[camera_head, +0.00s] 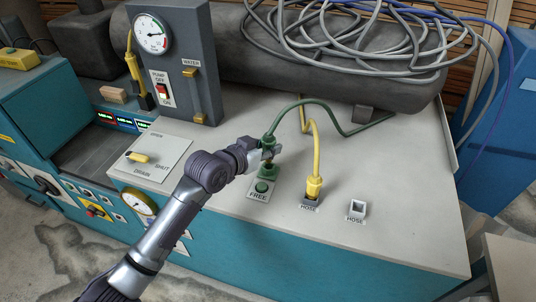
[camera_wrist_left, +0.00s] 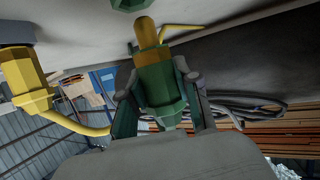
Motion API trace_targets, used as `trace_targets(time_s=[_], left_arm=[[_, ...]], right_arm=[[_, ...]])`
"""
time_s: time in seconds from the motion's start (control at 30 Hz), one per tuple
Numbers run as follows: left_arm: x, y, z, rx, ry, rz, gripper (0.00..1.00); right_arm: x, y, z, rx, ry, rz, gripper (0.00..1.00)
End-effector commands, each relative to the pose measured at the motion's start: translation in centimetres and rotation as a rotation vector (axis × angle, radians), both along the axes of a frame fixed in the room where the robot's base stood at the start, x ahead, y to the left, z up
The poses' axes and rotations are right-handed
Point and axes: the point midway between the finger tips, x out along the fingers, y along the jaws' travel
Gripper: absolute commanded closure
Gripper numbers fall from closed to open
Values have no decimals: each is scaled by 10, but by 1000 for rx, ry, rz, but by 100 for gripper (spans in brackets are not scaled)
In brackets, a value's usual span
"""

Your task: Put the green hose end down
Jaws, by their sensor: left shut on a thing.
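My left gripper (camera_head: 268,149) is shut on the green hose end (camera_head: 268,140), just above the bench top. In the left wrist view, the fingers (camera_wrist_left: 162,95) flank the green hose end (camera_wrist_left: 160,85), and its brass-coloured tip (camera_wrist_left: 146,32) points away from the gripper. A green fitting (camera_wrist_left: 130,4) shows at the top edge, close to the tip; I cannot tell whether they touch. In the head view, a green fitting (camera_head: 268,173) stands below the gripper, by the FREE label (camera_head: 258,196) and a round green button (camera_head: 262,187). My right gripper is not in view.
A yellow hose end (camera_head: 313,186) stands in a HOSE socket; it shows close by at left in the wrist view (camera_wrist_left: 30,85). Another HOSE socket (camera_head: 356,209) is empty. The gauge panel (camera_head: 175,65) and coiled grey hoses (camera_head: 365,35) are behind. The bench's right side is clear.

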Motion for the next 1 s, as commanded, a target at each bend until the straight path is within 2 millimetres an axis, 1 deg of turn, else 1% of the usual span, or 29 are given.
trace_targets(time_s=[0.1, 0.23, 0.43, 0.63, 0.67, 0.8, 1.0], left_arm=[[-1, 0, -19, 1, 7, 1, 100], [-1, 0, -33, 0, 4, 1, 100], [-1, 0, -36, 0, 1, 0, 100], [-1, 0, -40, 1, 2, 0, 100], [-1, 0, -41, 1, 3, 0, 67], [-1, 0, -40, 1, 3, 0, 43], [-1, 0, -40, 1, 3, 0, 43]], right_arm=[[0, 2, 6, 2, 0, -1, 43], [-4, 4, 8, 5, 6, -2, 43], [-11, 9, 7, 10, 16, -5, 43], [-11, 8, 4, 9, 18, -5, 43], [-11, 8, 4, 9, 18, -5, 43], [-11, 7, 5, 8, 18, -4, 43], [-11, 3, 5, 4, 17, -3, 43]])
